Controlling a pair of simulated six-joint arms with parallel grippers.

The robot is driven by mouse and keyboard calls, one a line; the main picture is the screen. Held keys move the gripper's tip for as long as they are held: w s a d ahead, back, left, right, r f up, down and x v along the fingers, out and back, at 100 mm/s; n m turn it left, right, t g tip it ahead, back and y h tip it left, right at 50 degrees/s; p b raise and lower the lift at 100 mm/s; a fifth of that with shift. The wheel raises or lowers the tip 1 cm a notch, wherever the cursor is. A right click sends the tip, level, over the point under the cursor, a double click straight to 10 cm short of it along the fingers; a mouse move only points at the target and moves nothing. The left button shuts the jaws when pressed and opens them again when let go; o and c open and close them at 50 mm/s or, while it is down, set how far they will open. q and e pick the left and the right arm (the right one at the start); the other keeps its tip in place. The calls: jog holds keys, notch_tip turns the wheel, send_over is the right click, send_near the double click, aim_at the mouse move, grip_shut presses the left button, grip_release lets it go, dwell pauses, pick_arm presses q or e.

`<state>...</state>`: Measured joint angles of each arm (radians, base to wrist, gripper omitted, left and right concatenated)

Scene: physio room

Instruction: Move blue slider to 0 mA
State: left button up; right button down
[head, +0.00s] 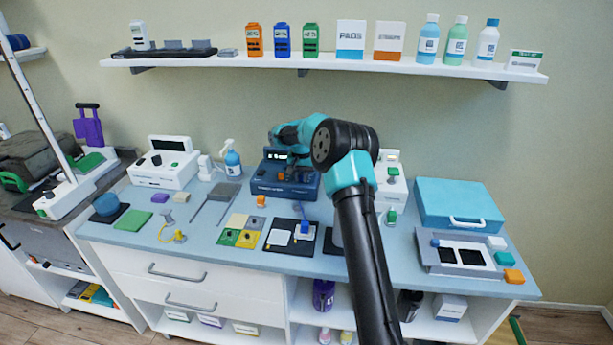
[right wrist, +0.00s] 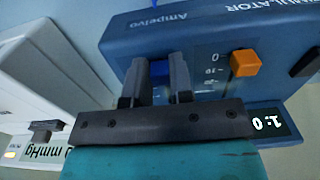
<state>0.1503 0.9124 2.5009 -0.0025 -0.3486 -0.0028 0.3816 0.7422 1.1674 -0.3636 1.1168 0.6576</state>
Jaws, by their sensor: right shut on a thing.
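The dark blue stimulator (head: 268,186) stands on the counter, under the shelf. It fills much of the right wrist view (right wrist: 150,30), tilted there. My right gripper (head: 288,158) is over its front panel, mostly hidden by my arm in the head view. In the right wrist view its two dark fingers (right wrist: 163,76) are closed around the blue slider (right wrist: 159,68), of which only a small part shows. Beside it is an orange slider (right wrist: 245,63) next to scale marks with a 0. A lit display (right wrist: 268,124) is partly hidden. My left gripper is not in view.
A white device with a mmHg label (right wrist: 35,75) stands close beside the stimulator. A white console (head: 163,168) is to the left, and a teal case (head: 458,203) to the right. Pads and small items lie in front; a loaded shelf (head: 320,66) hangs above.

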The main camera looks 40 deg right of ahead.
aim_at(301, 183)
jog(key=c, duration=1)
grip_release()
jog(key=shift+s+a, duration=0.1)
jog(key=shift+r, duration=0.1)
notch_tip(301, 183, up, 12)
jog(key=shift+a+f, duration=0.1)
jog(key=shift+f, duration=0.1)
